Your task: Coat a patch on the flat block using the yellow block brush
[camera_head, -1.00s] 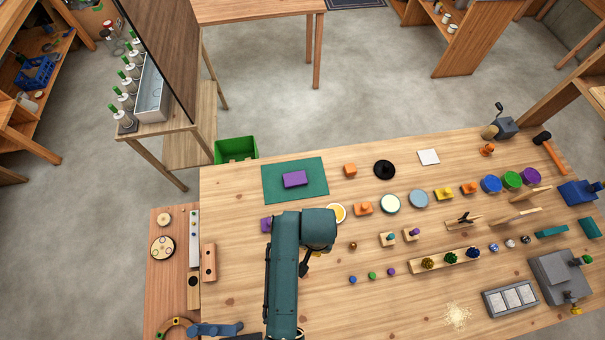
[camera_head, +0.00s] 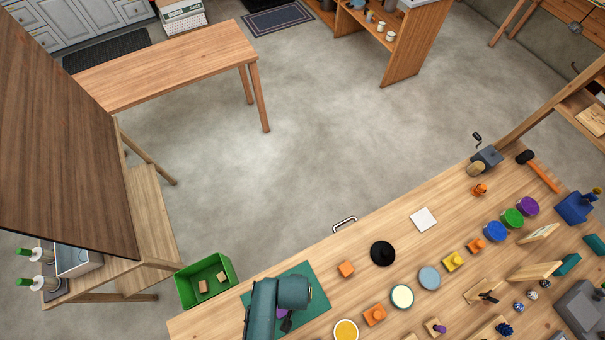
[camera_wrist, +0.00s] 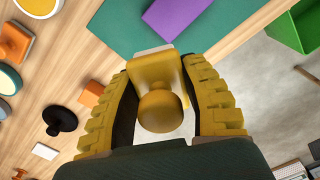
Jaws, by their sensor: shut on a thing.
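The flat block is purple and lies on a green mat (camera_head: 318,290). In the head view my arm covers most of the purple block (camera_head: 282,312). In the wrist view the purple block (camera_wrist: 176,14) is at the top on the mat (camera_wrist: 118,25), just beyond the fingertips. My gripper (camera_wrist: 160,75) is shut on the yellow block brush (camera_wrist: 158,112), its round knob toward the camera and a pale edge at its far end. I cannot tell if the brush touches anything.
A dish of yellow paint (camera_head: 346,331) stands right of the mat. An orange block (camera_head: 346,269), a black knobbed disc (camera_head: 383,253) and several other pieces lie farther right. A green bin (camera_head: 205,280) with small pieces inside is at the table's left edge.

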